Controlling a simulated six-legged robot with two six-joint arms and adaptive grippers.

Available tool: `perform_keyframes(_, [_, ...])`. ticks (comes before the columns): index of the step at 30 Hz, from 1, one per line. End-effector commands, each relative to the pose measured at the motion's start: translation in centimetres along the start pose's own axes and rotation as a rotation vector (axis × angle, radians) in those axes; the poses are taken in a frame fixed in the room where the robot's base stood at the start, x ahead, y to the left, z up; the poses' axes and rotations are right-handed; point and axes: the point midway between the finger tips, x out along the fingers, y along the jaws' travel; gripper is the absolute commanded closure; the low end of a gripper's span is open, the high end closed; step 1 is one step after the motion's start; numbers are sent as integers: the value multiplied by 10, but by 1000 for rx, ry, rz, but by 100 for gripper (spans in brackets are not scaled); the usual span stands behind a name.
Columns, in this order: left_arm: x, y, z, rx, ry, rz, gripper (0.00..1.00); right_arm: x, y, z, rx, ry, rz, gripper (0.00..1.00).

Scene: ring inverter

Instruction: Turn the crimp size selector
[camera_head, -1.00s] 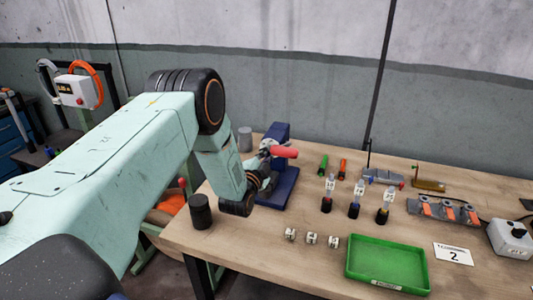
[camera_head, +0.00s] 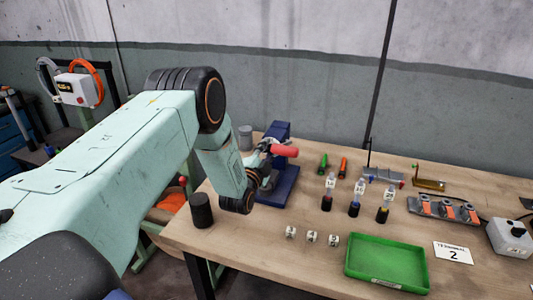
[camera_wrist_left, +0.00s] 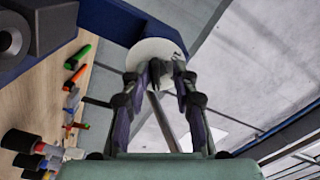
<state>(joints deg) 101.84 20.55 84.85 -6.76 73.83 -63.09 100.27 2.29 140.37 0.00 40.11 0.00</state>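The blue crimping tool (camera_head: 279,130) with a red handle (camera_head: 285,151) stands at the table's back left. In the left wrist view, a pale round disc (camera_wrist_left: 158,50) on its blue body (camera_wrist_left: 105,20) carries a small dark knob (camera_wrist_left: 155,70), which looks like the size selector. My left gripper (camera_head: 268,180) is at the tool's near-left side, partly hidden by its own wrist. In the left wrist view, its fingertips (camera_wrist_left: 160,75) are drawn inward on either side of the knob, close against the disc. Whether both touch the knob is unclear. My right gripper is not in view.
A black cylinder (camera_head: 202,210) stands left of the gripper, and a grey one (camera_head: 245,138) behind it. Small white cubes (camera_head: 312,237), a green tray (camera_head: 387,262) and several dark-handled tools (camera_head: 355,198) stand to the right. Bare tabletop lies in front of the blue tool.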

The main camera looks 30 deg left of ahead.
Motion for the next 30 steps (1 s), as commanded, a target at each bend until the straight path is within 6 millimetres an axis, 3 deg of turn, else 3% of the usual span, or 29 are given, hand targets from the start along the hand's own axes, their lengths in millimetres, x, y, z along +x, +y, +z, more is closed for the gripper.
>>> perform_keyframes(9, [-1, 2, 0, 0, 1, 5, 69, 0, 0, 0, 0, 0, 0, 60])
perform_keyframes(14, [-13, 3, 1, 0, -1, 8, 69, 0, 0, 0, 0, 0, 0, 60])
perform_keyframes(30, [-101, 2, 1, -1, -1, 6, 69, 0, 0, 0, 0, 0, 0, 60])
